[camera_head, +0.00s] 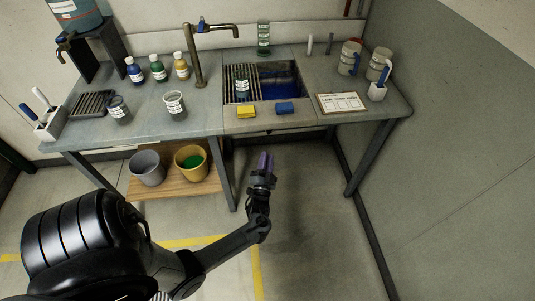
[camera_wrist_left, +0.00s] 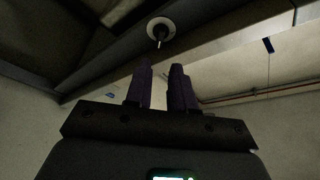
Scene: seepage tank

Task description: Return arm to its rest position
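My left arm comes in from the lower left in the head view. Its gripper (camera_head: 265,161) is in front of the table, below the level of the table's front edge, with its purple fingers pointing up and away. In the left wrist view the two fingers (camera_wrist_left: 161,75) stand apart with a gap between them, and nothing is held. My right gripper is not in view in either frame.
A grey bucket (camera_head: 147,167) and a yellow bucket (camera_head: 190,163) stand on the lower shelf. The floor right of my arm is clear.

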